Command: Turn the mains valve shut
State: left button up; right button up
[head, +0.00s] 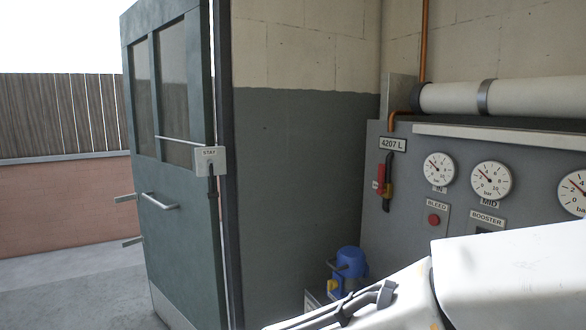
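A valve with a black lever (388,180) is on the grey wall panel, left of the gauges. The lever stands roughly upright, and red and yellow parts (381,181) show beside it. A small red tag sits at its left. No readable label names it as the mains valve. A plate reading 4207 L is just above it, and a copper pipe comes down near it. A white arm link of mine fills the lower right, in front of the panel's lower part. I cannot make out either gripper's fingertips.
Gauges (491,181), a red bleed button (433,219) and a booster label (487,219) are on the panel, under a thick white pipe (520,97). A green door (180,230) stands open at left. A blue pump-like unit (350,262) stands below the valve.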

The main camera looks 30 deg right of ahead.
aim_at(381, 173)
jog(key=u, duration=0.25)
jog(key=i, duration=1.85)
jog(key=z, duration=0.7)
